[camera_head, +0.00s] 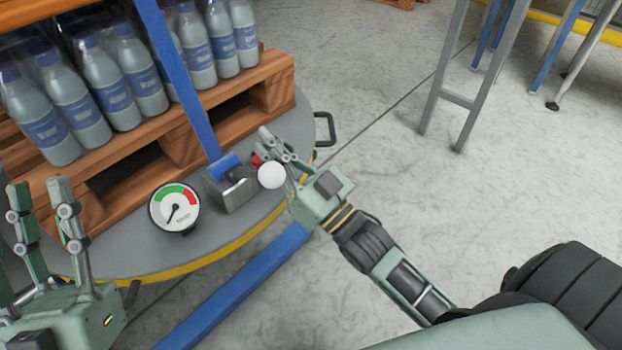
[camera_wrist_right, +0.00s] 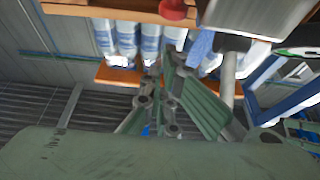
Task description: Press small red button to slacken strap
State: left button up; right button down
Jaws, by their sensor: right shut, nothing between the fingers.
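The small red button (camera_head: 257,159) sits at the right end of the grey tensioner (camera_head: 234,190), partly hidden by my right fingers. In the right wrist view the button (camera_wrist_right: 174,9) is at the top edge, beside the metal housing (camera_wrist_right: 262,16). The blue strap (camera_head: 185,75) runs down across the pallet load into the tensioner. My right gripper (camera_head: 270,145) is shut and empty, its fingers right by the button; I cannot tell whether they touch it. My left gripper (camera_head: 42,188) is open and empty at the lower left, away from the tensioner.
A white ball knob (camera_head: 271,176) is close to my right fingers. A round gauge (camera_head: 174,207) with a green and red scale stands left of the tensioner. Bottles (camera_head: 133,68) stand on a wooden pallet (camera_head: 270,84) on the round grey platform (camera_head: 130,255).

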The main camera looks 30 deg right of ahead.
pick_arm(q)
jog(key=w+f+g+y+p, duration=0.1)
jog(key=w+f+g, duration=0.3)
jog(key=w+f, duration=0.1)
jog(key=shift+d+f+y, duration=0.3)
jog(key=shift+f, duration=0.25)
pick_arm(e)
jog(key=v, duration=1)
jog(key=shift+r, duration=0.2)
